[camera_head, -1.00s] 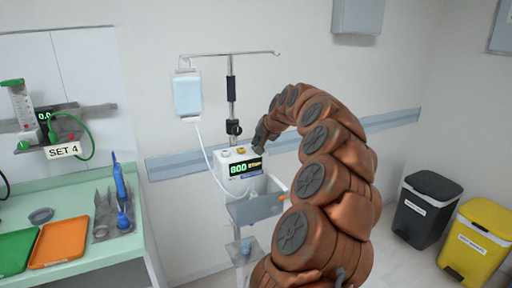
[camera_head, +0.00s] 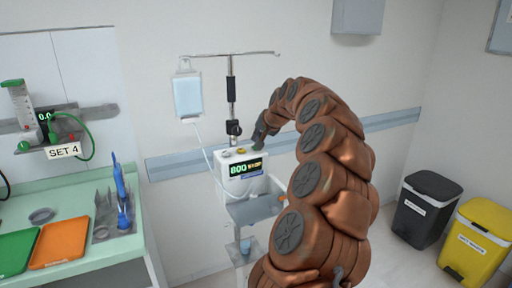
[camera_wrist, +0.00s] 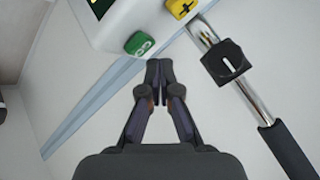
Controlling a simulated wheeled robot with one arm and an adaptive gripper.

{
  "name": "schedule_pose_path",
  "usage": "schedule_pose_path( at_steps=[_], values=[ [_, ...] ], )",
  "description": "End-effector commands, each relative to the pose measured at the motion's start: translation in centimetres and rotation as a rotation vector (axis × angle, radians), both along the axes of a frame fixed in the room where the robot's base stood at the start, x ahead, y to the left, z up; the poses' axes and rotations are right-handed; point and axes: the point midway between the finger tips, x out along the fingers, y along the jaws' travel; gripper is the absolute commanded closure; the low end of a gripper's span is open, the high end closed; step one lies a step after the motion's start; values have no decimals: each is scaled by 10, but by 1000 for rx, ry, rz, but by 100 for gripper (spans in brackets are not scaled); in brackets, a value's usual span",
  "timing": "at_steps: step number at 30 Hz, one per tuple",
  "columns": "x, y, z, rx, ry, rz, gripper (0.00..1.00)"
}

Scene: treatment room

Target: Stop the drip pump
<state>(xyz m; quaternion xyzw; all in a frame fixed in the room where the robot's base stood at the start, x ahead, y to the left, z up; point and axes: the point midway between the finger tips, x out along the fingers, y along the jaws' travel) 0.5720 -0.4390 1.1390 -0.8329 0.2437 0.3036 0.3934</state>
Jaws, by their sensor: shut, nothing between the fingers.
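The drip pump (camera_head: 229,161) is a white box on the drip stand, with a lit green and yellow display (camera_head: 245,168) on its front. The display's small text is too blurred to read. In the wrist view the pump's white body (camera_wrist: 118,18) is at the top, with a green button marked GO (camera_wrist: 140,44) and a yellow plus button (camera_wrist: 181,7). My gripper (camera_wrist: 158,64) is shut and empty, its tips just below the green button in the picture, with apparent space between. In the head view my gripper (camera_head: 258,144) is by the pump's upper right corner.
A drip bag (camera_head: 187,95) hangs from the stand's crossbar, its tube running down to the pump. The black stand clamp (camera_wrist: 229,62) and pole are right of my fingers. A grey tray (camera_head: 250,211) sits below the pump. A green-topped counter (camera_head: 90,247) stands left; two bins (camera_head: 425,212) stand right.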

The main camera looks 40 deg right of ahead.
Motion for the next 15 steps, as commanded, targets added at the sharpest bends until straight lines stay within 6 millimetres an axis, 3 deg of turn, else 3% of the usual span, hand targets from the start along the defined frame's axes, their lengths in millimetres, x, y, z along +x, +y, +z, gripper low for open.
schedule_pose_path(
  at_steps=[15],
  values=[
    [0,0,41,-2,-1,0,100]
  ],
)
